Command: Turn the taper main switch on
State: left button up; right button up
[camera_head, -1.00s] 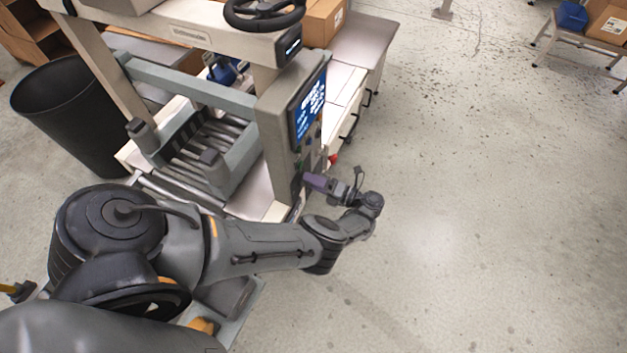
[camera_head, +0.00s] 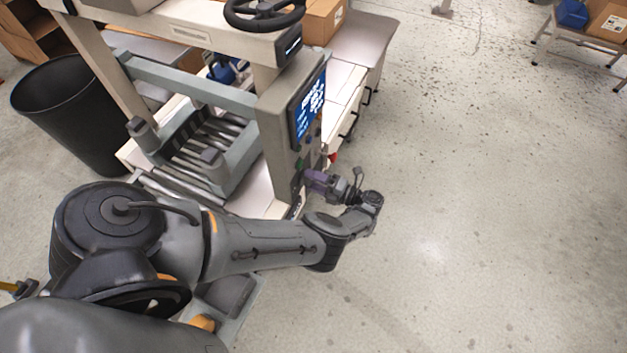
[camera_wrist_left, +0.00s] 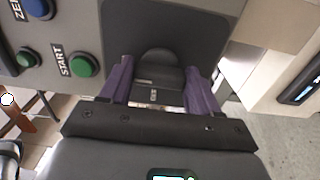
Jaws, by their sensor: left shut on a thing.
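The taper (camera_head: 283,125) is a grey and beige machine with a roller bed in the upper left of the head view. Its main switch (camera_wrist_left: 160,72) is a black rotary knob on a dark plate in the left wrist view. My left gripper (camera_wrist_left: 160,84) has purple fingers on both sides of the knob and is shut on it. In the head view the left gripper (camera_head: 314,181) is at the lower part of the control column, where the knob is hidden. My right gripper is not in view.
A green START button (camera_wrist_left: 83,65) and a blue button (camera_wrist_left: 37,8) sit left of the switch. A lit screen (camera_head: 309,104) is above on the column. A black bin (camera_head: 68,115) stands at left.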

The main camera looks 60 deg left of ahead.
pick_arm(q)
jog(key=o, duration=1.1)
jog(key=shift+c, duration=0.2)
jog(key=shift+w+d, duration=0.1)
jog(key=b+v, duration=0.5)
jog(key=v, duration=0.5)
jog(key=shift+w+d+b, duration=0.15)
jog(key=shift+d+b, duration=0.05)
jog(key=shift+b, duration=0.1)
